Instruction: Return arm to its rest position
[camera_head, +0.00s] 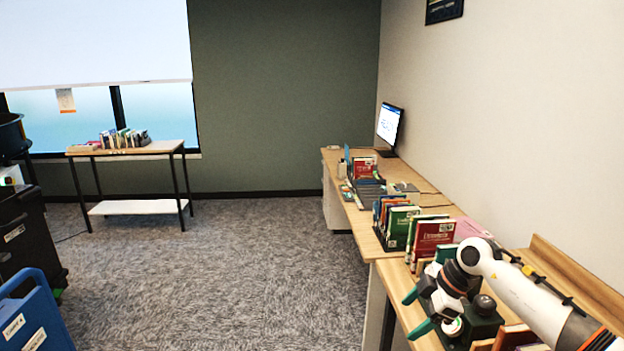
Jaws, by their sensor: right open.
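My right arm (520,290) comes in from the lower right and reaches over the wooden desk. Its white upper links bend down to a dark wrist. My right gripper (414,314) has two green fingers spread apart, pointing left past the desk's front edge. Nothing shows between the fingers. My left gripper and arm are not in view.
The long desk (362,216) runs along the right wall. It holds upright books (431,240) close behind my gripper, and a monitor (390,126) farther back. A table with books (160,147) stands by the window. A blue cart (35,318) is lower left. The carpet (225,265) between is clear.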

